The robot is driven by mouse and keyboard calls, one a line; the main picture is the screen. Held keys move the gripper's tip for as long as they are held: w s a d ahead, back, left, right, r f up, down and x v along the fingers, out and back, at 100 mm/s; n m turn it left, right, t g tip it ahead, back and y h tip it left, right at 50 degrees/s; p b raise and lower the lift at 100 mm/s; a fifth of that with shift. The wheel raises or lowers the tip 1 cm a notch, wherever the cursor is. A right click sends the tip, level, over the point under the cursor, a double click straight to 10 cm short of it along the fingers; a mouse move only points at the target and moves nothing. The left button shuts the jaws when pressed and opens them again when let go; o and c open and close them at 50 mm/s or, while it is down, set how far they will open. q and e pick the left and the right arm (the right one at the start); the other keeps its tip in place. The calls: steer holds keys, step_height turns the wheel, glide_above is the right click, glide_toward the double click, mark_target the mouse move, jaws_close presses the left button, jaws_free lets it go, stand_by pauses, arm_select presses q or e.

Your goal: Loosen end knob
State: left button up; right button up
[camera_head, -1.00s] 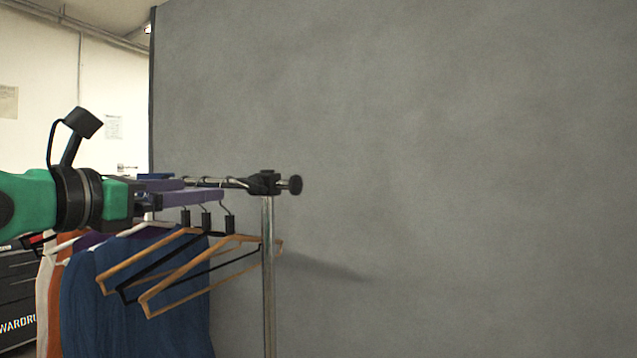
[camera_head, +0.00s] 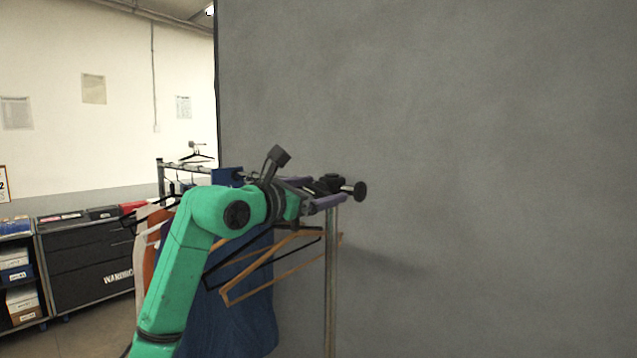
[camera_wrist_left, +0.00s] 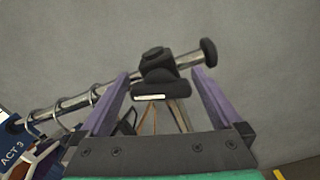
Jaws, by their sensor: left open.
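The end knob (camera_head: 360,190) is a round black cap on the end of the chrome rail, just right of a black clamp fitting (camera_head: 331,183) on top of the upright post (camera_head: 331,285). In the left wrist view, the knob (camera_wrist_left: 209,51) lies beyond the right finger's tip and the clamp (camera_wrist_left: 158,68) shows between the fingers. My left gripper (camera_head: 327,190), with purple fingers, is open at the rail's end, short of the knob. The wrist view shows nothing gripped. Whether a finger touches the clamp I cannot tell. My right gripper is out of view.
Empty wooden and black hangers (camera_head: 272,285) hang below my left gripper, beside blue garments (camera_head: 250,325). A grey wall (camera_head: 480,150) stands behind the rail, with open space right of the post. Dark cases (camera_head: 85,262) and shelves stand at the left. An ACT 3 tag (camera_wrist_left: 14,152) hangs along the rail.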

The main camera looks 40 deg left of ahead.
arm_select(q)
steer(key=shift+s, duration=0.1)
steer(key=c, duration=1.2)
steer(key=shift+o, duration=0.2)
steer(key=shift+n+b, duration=0.55)
steer(key=shift+n, duration=1.25)
steer(key=o, duration=1.2)
steer(key=shift+c, duration=0.2)
steer(key=s+b, duration=0.8)
steer(key=s, duration=0.6)
steer(key=shift+s, duration=0.3)
